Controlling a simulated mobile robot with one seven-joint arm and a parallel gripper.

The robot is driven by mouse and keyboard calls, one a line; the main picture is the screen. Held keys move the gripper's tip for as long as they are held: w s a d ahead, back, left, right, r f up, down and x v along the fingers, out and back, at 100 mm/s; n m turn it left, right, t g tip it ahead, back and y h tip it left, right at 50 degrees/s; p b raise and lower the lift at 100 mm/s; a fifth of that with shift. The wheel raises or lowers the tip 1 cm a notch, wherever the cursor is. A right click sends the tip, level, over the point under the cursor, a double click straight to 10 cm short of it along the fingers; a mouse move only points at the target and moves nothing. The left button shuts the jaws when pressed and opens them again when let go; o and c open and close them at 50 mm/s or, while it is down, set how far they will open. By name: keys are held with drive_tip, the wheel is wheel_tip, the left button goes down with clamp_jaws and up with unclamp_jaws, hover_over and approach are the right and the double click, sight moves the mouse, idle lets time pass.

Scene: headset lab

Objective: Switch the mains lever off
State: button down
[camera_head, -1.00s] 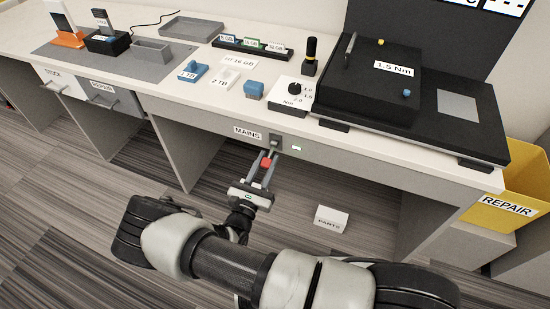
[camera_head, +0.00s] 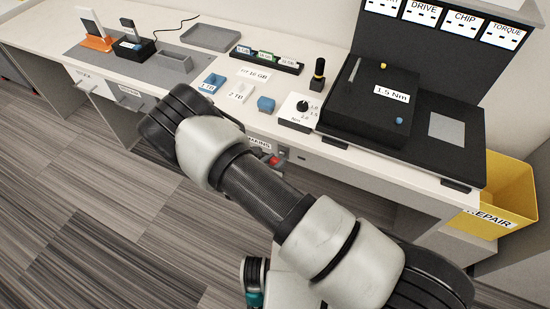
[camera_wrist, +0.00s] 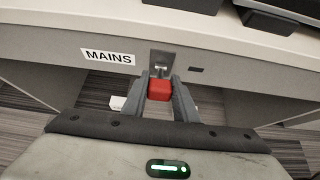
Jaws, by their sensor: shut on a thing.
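The mains lever, with a red handle (camera_wrist: 160,91), sticks out of a metal mount (camera_wrist: 161,61) on the bench's front edge, right of the MAINS label (camera_wrist: 108,56). In the head view, a bit of its red handle (camera_head: 272,160) shows past my arm. My gripper (camera_wrist: 161,84) is shut on the red handle, one finger on each side. In the head view my arm hides most of the gripper. The small indicator (camera_wrist: 196,69) right of the lever is dark.
A yellow REPAIR bin (camera_head: 510,185) stands at the right. The floor at the left is clear.

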drive_tip(key=shift+r+g+p, duration=0.1)
drive_tip(key=shift+g+p, duration=0.2)
drive_tip(key=shift+g, duration=0.2)
drive_tip(key=c, duration=1.4)
unclamp_jaws()
drive_tip(key=shift+r, duration=0.1)
drive_tip(key=shift+r, duration=0.1)
drive_tip(key=v, duration=1.7)
drive_tip(key=shift+s+d, duration=0.15)
drive_tip(key=shift+s, duration=0.05)
